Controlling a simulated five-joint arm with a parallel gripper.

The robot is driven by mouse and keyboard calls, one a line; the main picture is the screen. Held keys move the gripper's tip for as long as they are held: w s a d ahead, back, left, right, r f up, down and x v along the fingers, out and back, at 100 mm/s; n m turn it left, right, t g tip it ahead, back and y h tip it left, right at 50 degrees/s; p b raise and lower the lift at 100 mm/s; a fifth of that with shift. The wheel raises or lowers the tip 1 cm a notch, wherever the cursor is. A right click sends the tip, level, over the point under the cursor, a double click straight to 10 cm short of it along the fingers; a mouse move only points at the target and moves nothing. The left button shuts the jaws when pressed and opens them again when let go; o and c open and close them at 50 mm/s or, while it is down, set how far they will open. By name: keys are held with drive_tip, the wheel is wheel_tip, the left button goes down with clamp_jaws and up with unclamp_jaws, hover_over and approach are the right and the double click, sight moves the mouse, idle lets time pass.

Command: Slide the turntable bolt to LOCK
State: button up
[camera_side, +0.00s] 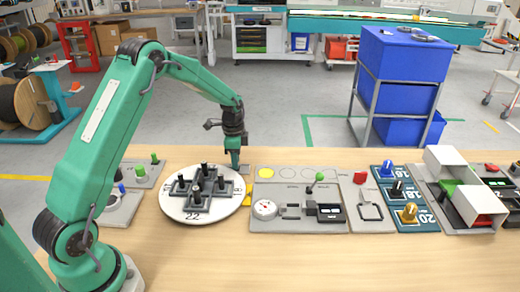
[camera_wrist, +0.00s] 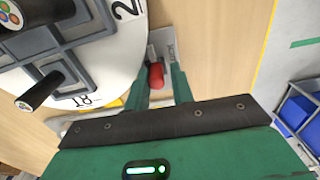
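The turntable (camera_side: 172,206) is a white round disc with a grey cross-shaped rack and several dark pegs; its edge also fills the upper left of the wrist view (camera_wrist: 127,62). The bolt's red knob (camera_wrist: 156,76) sits on a small grey plate (camera_wrist: 163,42) at the disc's edge. Small lettering on the plate is too small to read surely. My gripper (camera_wrist: 160,78) points down at the disc's far right edge, its two green fingers apart, one on each side of the red knob. Whether they touch it I cannot tell. In the side view my gripper (camera_side: 235,165) hides the knob.
Right of the turntable stands a grey panel (camera_side: 270,220) with a gauge and green-knobbed lever. Small green-knobbed blocks (camera_side: 140,180) lie at left. The front of the table is clear.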

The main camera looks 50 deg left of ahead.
drive_tip(key=shift+s+a+r, duration=0.15)
drive_tip(key=shift+s+a, duration=0.05)
drive_tip(key=shift+s, duration=0.3)
wheel_tip(320, 180, up, 5)
drive_tip(key=shift+w+f, duration=0.1)
drive_tip(key=shift+w, duration=0.05)
drive_tip(key=shift+d+r, duration=0.1)
drive_tip(key=shift+r, duration=0.9)
